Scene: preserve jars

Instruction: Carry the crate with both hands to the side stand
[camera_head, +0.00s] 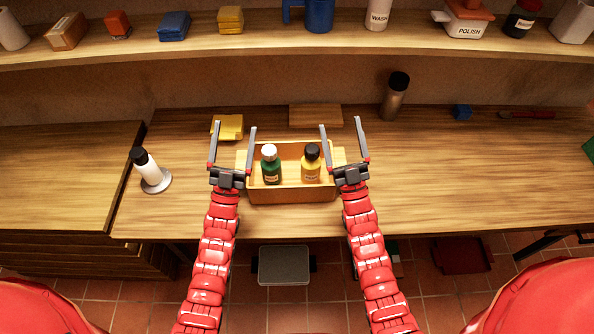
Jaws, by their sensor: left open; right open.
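The wooden crate (292,193) stands on the workbench near its front edge. Inside it are a green bottle with a white cap (271,166) and a yellow bottle with a black cap (311,165). My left gripper (232,147) is open at the crate's left end, its fingers pointing away from me. My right gripper (342,142) is open at the crate's right end. Whether any finger touches the crate, I cannot tell. A wooden side surface (62,160), perhaps the side stand, adjoins the bench at the left.
A white bottle with a black cap on a round base (150,172) stands at the bench's left edge. Behind the crate are a yellow cloth (229,127), a wooden board (315,115) and a dark-capped bottle (395,97).

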